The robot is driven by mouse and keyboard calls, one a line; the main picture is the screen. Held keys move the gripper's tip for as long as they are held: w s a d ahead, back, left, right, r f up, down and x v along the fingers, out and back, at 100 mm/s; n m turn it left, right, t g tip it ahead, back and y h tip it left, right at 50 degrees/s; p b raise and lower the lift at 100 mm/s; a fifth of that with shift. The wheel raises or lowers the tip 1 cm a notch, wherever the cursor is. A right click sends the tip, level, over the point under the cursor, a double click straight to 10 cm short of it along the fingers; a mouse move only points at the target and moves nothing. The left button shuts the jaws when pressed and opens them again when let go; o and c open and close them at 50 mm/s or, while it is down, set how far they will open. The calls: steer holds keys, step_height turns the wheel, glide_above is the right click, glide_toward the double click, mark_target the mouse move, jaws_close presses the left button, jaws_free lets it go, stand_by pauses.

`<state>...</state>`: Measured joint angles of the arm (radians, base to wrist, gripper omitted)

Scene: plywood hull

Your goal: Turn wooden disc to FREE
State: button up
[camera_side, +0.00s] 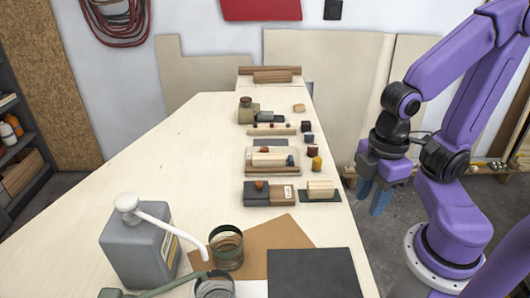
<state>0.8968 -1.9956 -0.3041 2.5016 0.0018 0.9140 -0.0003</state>
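I cannot clearly tell the wooden disc in this view. A small orange-brown round piece (261,185) sits on a grey and brown block (283,195) near the table's right side, and may be it. A label patch shows on that block, but its writing is too small to read, and no FREE mark can be made out. My gripper (371,204) hangs to the right of the table's edge, apart from all the pieces. Its two blue-grey fingers point down with a gap between them, and nothing shows between them.
A row of small blocks and a wooden tray (250,172) run along the table's right side. A grey jug (140,248) with a white spout, a dark-rimmed can (226,262) and a black mat (313,275) stand in front. The table's left middle is clear.

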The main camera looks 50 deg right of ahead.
steer(key=w+a+r, duration=0.3)
steer(key=w+a, duration=0.1)
steer(key=w, duration=0.6)
step_height(320, 180, up, 2)
steer(key=n, duration=0.2)
glide_above(264, 148)
step_height(264, 148, down, 16)
steer(key=shift+s+f, duration=0.1)
jaws_close()
